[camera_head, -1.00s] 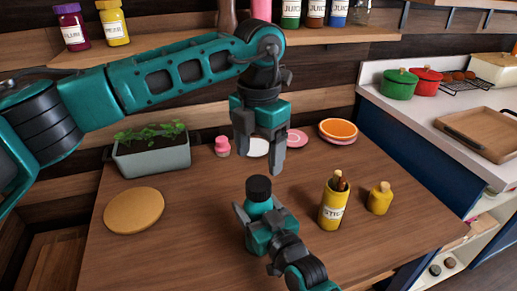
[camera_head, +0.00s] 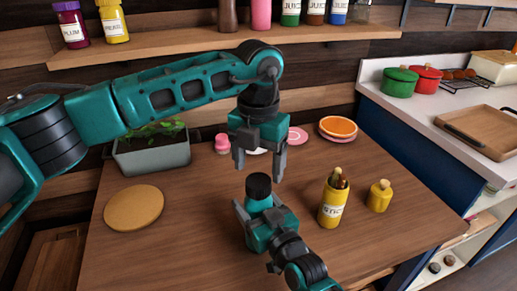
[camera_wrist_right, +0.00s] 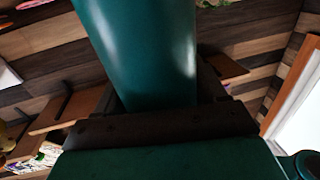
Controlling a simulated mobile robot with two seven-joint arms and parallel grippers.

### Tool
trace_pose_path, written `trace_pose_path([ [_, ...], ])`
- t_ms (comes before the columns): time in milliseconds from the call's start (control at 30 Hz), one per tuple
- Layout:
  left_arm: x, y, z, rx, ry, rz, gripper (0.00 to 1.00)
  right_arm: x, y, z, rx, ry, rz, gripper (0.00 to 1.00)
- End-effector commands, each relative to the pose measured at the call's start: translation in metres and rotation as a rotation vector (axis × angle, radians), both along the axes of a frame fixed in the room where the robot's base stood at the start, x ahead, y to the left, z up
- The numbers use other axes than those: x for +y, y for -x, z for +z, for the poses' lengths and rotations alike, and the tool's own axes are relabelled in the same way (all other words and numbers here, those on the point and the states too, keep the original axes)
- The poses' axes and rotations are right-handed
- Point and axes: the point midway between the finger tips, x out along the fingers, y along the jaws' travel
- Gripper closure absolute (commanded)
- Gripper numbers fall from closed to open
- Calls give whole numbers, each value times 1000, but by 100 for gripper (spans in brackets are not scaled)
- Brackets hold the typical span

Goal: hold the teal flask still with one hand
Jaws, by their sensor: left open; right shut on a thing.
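My right gripper (camera_head: 262,218) comes from the front and is shut around the flask's body. In the right wrist view the flask (camera_wrist_right: 140,45) fills the upper middle between the fingers, and its cap is out of view. My left gripper (camera_head: 258,165) hangs above and slightly behind the flask, pointing down, open and empty. Its fingers are apart from the cap.
A yellow container (camera_head: 333,205) with sticks and a small yellow bottle (camera_head: 379,196) stand right of the flask. A round board (camera_head: 134,207) lies at left, a planter (camera_head: 152,155) behind it. Plates (camera_head: 338,128) and a pink-capped jar (camera_head: 222,143) are at the back.

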Motion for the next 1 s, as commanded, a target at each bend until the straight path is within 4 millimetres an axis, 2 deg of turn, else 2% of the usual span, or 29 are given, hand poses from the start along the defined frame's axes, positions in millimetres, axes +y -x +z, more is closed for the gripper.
trace_pose_path([
  [100, 0, 0, -20, 2, 0, 0, 24, 0, 0, -1, 2, 1, 0, 100],
  [300, 0, 0, -41, 1, 0, 0, 24, 0, 0, -1, 2, 1, 0, 100],
  [667, 0, 0, -46, -1, 0, 0, 24, 0, 0, -1, 2, 1, 0, 100],
  [1000, 0, 0, -45, -1, 0, 0, 55, 0, 0, -1, 2, 1, 0, 100],
])
